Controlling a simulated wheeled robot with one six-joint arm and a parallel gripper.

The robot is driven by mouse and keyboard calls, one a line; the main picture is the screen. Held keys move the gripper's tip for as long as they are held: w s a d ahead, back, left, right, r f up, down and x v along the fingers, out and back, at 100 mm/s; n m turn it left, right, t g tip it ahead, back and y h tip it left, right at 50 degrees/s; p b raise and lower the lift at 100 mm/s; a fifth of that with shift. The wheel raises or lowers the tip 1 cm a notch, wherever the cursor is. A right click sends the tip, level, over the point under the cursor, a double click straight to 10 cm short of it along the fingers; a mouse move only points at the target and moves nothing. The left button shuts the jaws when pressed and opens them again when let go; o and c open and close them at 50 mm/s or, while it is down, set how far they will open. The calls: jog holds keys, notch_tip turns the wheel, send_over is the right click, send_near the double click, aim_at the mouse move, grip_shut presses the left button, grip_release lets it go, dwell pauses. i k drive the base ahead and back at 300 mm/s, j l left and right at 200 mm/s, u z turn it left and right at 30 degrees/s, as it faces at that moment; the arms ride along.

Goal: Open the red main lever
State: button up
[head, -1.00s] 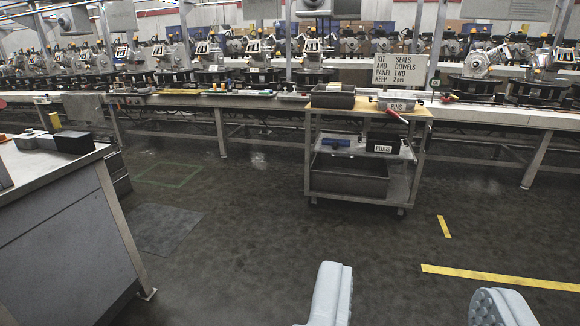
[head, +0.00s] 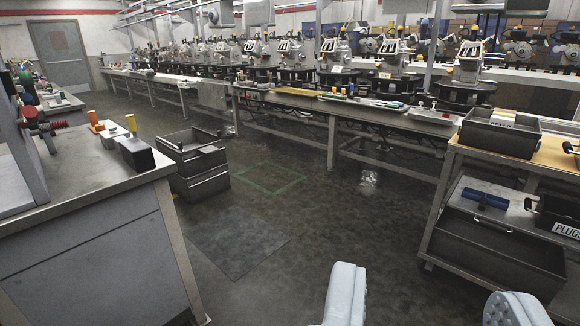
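My gripper (head: 430,306) shows its two pale grey fingers at the bottom edge, wide apart, with only floor between them. It is open and empty. A red part with a ribbed red piece (head: 44,128) sticks out from the grey upright unit (head: 18,150) on the left bench. I cannot tell whether it is the red main lever or what position it is in. It is far to the left of my gripper and well beyond it. No other clear lever shows.
The left bench (head: 85,250) carries orange, white and black items. A dark drawer bin (head: 200,180) stands behind it. A cart (head: 425,222) with trays is close on the right. The conveyor line (head: 300,103) runs across the back. The floor (head: 300,225) between is clear.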

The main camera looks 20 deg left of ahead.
aim_at(31, 114)
jog(key=i+l+u, duration=0.1)
jog(key=i+u, duration=0.15)
jog(key=u, duration=0.2)
jog(key=i+l+u, duration=0.15)
jog(key=u, duration=0.3)
jog(key=i+l+u, duration=0.25)
jog(key=u, duration=0.25)
jog(key=i+l+u, duration=0.15)
jog(key=l+u, duration=0.3)
jog(key=i+l+u, duration=0.25)
jog(key=l+u, duration=0.3)
jog(key=i+l+u, duration=0.1)
jog(key=l+u, duration=0.15)
jog(key=l, duration=0.1)
